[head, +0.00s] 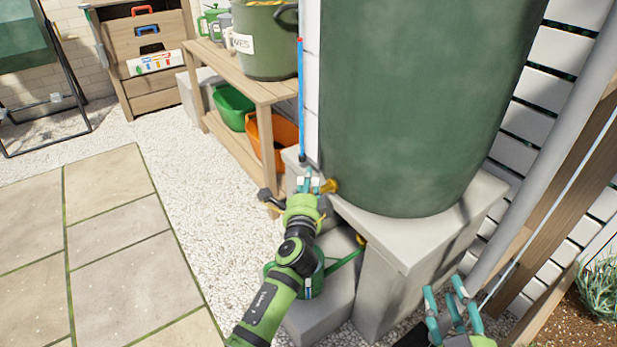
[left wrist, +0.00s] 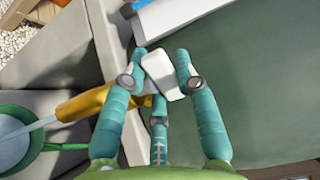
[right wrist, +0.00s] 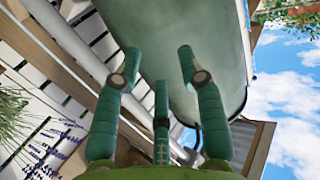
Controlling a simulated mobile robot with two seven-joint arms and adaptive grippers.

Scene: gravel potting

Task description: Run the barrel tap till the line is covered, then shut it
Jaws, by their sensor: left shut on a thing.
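The green barrel (head: 410,100) stands on a grey block stand (head: 400,225). Its brass tap (head: 328,186) sticks out low on the left; it also shows in the left wrist view (left wrist: 85,103). My left gripper (head: 308,183) is shut on the tap's white handle (left wrist: 162,75). A pale stream of water (left wrist: 42,124) runs from the tap's mouth into the green watering can (left wrist: 40,147). In the head view the can (head: 318,280) sits on a low block, partly behind my left arm. I cannot make out a line in it. My right gripper (head: 447,298) is open and empty, right of the stand.
A blue tube with a red top (head: 301,95) rises beside the barrel. A wooden bench (head: 235,75) behind holds a large green pot (head: 265,45), with green (head: 234,107) and orange (head: 268,135) tubs below. A grey downpipe (head: 545,140) stands right. Gravel and paving at left are clear.

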